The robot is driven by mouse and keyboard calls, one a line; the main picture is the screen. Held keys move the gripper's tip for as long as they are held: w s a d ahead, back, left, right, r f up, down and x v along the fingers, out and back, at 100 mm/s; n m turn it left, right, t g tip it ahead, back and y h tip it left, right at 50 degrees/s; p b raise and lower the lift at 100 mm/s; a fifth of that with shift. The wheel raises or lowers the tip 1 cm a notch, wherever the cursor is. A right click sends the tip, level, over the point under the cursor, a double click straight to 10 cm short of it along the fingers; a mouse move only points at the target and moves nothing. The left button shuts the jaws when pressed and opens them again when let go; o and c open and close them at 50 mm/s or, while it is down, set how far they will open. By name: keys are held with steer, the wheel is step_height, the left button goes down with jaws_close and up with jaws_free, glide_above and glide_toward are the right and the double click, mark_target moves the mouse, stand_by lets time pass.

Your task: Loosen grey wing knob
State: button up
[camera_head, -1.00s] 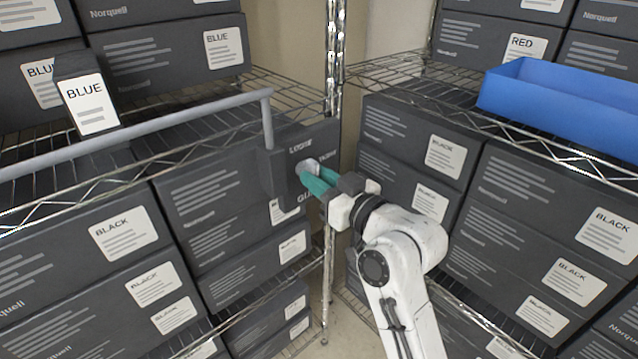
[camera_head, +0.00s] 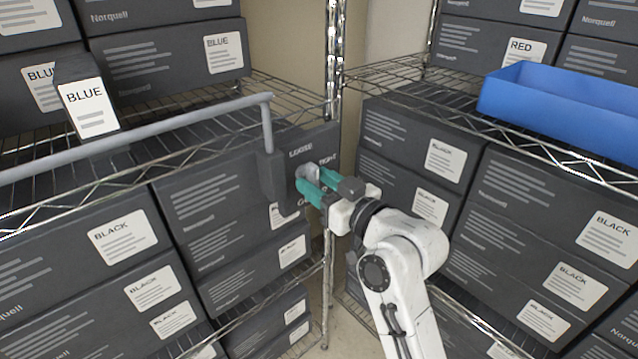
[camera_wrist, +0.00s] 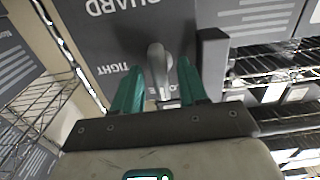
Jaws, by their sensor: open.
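The grey wing knob (camera_head: 311,173) is on a dark guard panel (camera_head: 322,142) marked with LOOSE and TIGHT lettering. In the wrist view the knob (camera_wrist: 158,57) shows as a light grey wing, upright in the picture, with TIGHT to its left and upside-down GUARD lettering above it. My gripper (camera_head: 316,184) is open at the knob, its teal fingers pointing at the panel. In the wrist view the knob stands between my fingertips (camera_wrist: 158,78), with a visible gap to each finger. The fingers partly hide the knob in the head view.
A grey bar (camera_head: 150,128) runs left from a bracket beside the panel. Wire shelves with dark boxes (camera_head: 210,190) stand on the left, and more boxes (camera_head: 520,200) on the right. A blue bin (camera_head: 560,100) sits on the right shelf. A metal post (camera_head: 333,70) stands behind.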

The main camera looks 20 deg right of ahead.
steer(key=b+v, duration=0.1)
steer(key=v, duration=0.9)
steer(key=shift+s+d, duration=0.15)
steer(key=shift+s, duration=0.2)
steer(key=s+f+m+g+h+p, duration=0.1)
steer(key=s+f+g+p, duration=0.1)
steer(key=s+f+g, duration=0.45)
steer(key=s+f+m+g+h+p, duration=0.1)
steer(key=s+f+g+h+p, duration=0.15)
steer(key=f, duration=0.75)
steer(key=s+d+f+m+g+h, duration=0.1)
steer(key=s+d+f+g, duration=0.1)
steer(key=s, duration=0.7)
steer(key=s+d+f+m+g+h+p, duration=0.1)
steer(key=s+f+g, duration=0.4)
steer(key=s, duration=0.5)
step_height(320, 180, down, 2)
steer(key=shift+d+f, duration=0.1)
steer(key=shift+d, duration=0.45)
